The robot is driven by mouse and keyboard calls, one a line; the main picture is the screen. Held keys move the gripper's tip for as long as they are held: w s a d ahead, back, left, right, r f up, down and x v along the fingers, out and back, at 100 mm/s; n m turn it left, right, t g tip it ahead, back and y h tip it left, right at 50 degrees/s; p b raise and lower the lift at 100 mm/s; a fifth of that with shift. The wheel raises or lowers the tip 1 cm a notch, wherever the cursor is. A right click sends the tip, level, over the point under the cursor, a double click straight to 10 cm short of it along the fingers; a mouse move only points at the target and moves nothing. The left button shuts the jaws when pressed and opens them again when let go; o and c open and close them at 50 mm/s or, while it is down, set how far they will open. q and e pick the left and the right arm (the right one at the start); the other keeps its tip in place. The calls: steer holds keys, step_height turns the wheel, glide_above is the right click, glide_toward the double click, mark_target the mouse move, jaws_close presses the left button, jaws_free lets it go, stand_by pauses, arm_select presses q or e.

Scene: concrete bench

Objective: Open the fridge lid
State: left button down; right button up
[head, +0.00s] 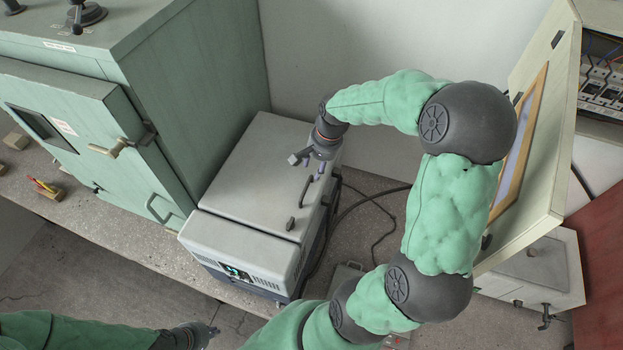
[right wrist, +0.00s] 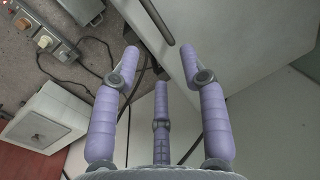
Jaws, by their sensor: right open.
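The fridge (head: 235,252) is a grey box on the bench, with its light grey lid (head: 250,170) lying shut on top. A dark bar handle (head: 305,190) stands along the lid's right edge. In the right wrist view the lid (right wrist: 225,50) fills the upper right, and the handle (right wrist: 157,22) shows at the top. My right gripper (head: 313,170) is above the lid's right edge, close to the handle's far end. Its purple fingers (right wrist: 158,65) are spread and empty. My left gripper (head: 213,330) is low in the head view, away from the fridge; its fingers are too small to read.
A green cabinet (head: 190,100) stands close along the fridge's left side. A wall (head: 360,40) is behind. Black cables (head: 375,215) lie on the bench right of the fridge. An open panel door (head: 530,130) and a white box (head: 540,265) are further right.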

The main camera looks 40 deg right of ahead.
steer(key=b, duration=0.4)
glide_above(311, 189)
steer(key=f, duration=0.6)
steer(key=shift+s+f, duration=0.25)
steer(key=shift+f, duration=0.15)
steer(key=shift+w+f+b, duration=0.2)
steer(key=shift+f+b, duration=0.1)
steer(key=shift+f, duration=0.3)
steer(key=shift+r, duration=0.1)
jaws_close()
